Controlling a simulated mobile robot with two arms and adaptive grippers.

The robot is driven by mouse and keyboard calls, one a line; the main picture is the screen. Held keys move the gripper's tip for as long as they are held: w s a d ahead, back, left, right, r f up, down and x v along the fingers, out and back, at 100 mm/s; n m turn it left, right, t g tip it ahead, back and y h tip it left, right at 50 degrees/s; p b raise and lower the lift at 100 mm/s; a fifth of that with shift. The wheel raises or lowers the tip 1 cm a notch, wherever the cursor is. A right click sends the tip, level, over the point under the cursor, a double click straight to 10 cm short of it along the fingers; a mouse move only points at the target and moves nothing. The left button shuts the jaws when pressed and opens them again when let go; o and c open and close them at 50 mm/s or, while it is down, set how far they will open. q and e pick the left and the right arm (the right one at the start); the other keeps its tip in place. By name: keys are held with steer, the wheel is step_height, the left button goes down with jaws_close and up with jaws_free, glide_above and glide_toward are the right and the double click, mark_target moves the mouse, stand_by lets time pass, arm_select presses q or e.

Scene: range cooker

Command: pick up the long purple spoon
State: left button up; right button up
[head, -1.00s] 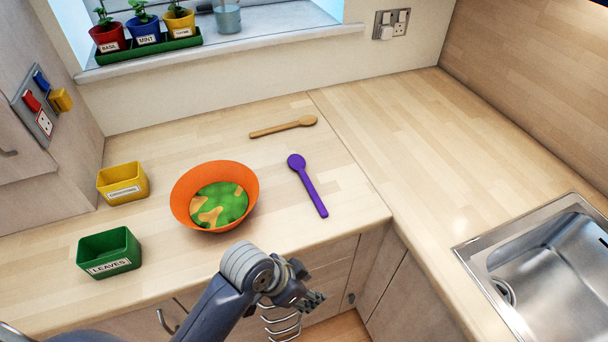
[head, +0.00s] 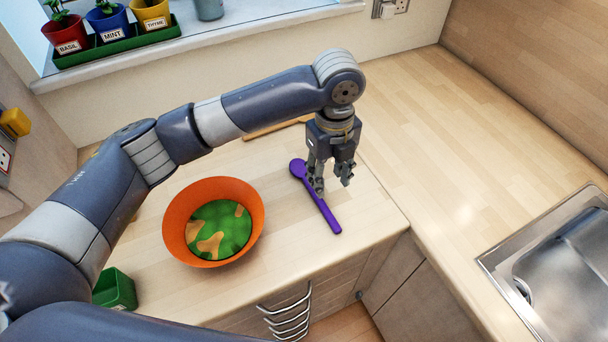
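The long purple spoon (head: 325,212) lies on the wooden worktop, its bowl end towards the back and its handle pointing to the front edge. My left gripper (head: 332,188) hangs down over the spoon, with one finger in front of part of the handle and the other to the right of it. The fingers are apart and the gripper is open; I cannot tell whether it touches the spoon. My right gripper is not in view.
An orange bowl (head: 256,225) with green and tan contents stands left of the spoon. A wooden spoon (head: 262,131) lies behind, partly hidden by my arm. A green box (head: 116,290) is at the front left. The worktop (head: 430,135) on the right is clear up to the sink (head: 550,250).

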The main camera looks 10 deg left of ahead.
arm_select(q)
steer(key=p, duration=0.1)
glide_above(323, 206)
steer(key=f, duration=0.4)
steer(key=shift+d+f, duration=0.2)
steer(key=shift+d, duration=0.05)
steer(key=shift+w+a+f+p, duration=0.1)
steer(key=shift+f+p, duration=0.4)
steer(key=shift+f, duration=0.15)
step_height(323, 206, down, 4)
steer(key=shift+a+f+p, duration=0.1)
steer(key=shift+p, duration=0.7)
steer(key=shift+f, duration=0.15)
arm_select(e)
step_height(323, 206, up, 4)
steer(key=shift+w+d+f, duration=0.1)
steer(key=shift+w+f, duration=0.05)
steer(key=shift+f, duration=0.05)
arm_select(q)
jaws_close()
